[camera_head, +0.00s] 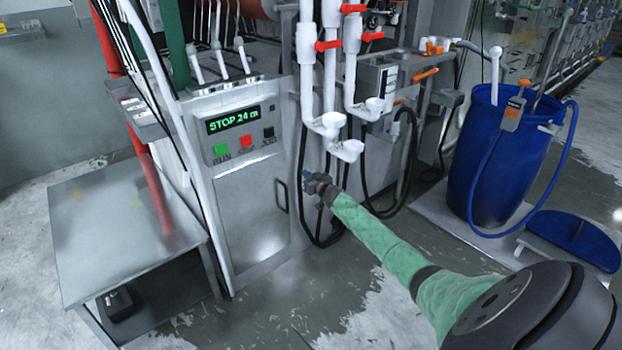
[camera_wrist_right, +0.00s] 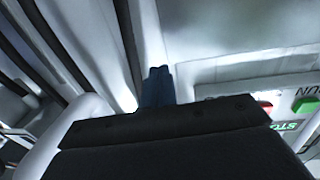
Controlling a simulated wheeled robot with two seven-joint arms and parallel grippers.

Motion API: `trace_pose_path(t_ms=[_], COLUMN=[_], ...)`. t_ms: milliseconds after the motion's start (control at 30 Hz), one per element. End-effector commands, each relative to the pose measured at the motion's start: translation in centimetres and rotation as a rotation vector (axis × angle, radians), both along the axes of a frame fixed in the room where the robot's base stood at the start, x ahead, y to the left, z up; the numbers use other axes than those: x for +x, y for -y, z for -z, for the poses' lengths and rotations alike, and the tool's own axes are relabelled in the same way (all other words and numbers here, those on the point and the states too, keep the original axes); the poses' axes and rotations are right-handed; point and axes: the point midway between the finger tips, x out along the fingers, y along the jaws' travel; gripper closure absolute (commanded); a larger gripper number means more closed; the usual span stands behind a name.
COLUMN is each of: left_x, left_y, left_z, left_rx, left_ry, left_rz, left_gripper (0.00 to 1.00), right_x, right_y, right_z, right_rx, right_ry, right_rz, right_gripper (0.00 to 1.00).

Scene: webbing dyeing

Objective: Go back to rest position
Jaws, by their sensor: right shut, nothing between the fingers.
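My right arm, in a green sleeve, reaches in from the lower right in the head view. Its gripper (camera_head: 309,181) is small there, in front of the machine's lower front, just right of the metal door and below the white funnel cups. The right wrist view shows the gripper's dark fingers (camera_wrist_right: 158,86) together with nothing between them. The machine's control panel (camera_head: 238,122) reads "STOP 24 m" and has a green, a red and a black button. The green button (camera_wrist_right: 306,105) also shows in the wrist view. My left gripper is not in view.
White pipes with red valve handles (camera_head: 327,45) and white cups (camera_head: 347,150) are close above the gripper. Black hoses hang around it. A metal table (camera_head: 110,225) stands at left. A blue barrel (camera_head: 495,165) with a hose stands at right. Open floor lies in front.

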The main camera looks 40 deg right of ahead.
Motion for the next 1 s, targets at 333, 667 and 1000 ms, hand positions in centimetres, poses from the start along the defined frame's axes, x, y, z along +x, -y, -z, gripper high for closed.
trace_pose_path(t_ms=[333,667,1000], left_x=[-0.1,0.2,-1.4], left_y=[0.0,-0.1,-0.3], left_z=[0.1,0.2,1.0], left_rx=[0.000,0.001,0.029], left_ry=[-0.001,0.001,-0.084], left_rz=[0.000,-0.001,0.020], left_gripper=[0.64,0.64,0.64], right_x=[-2.5,-2.6,-3.3], right_y=[0.1,0.1,3.2], right_z=[0.1,0.0,2.5], right_rx=[-0.001,-0.012,-0.194], right_ry=[-0.001,-0.002,-0.173], right_rz=[0.000,0.000,0.157], right_gripper=[1.00,1.00,1.00])
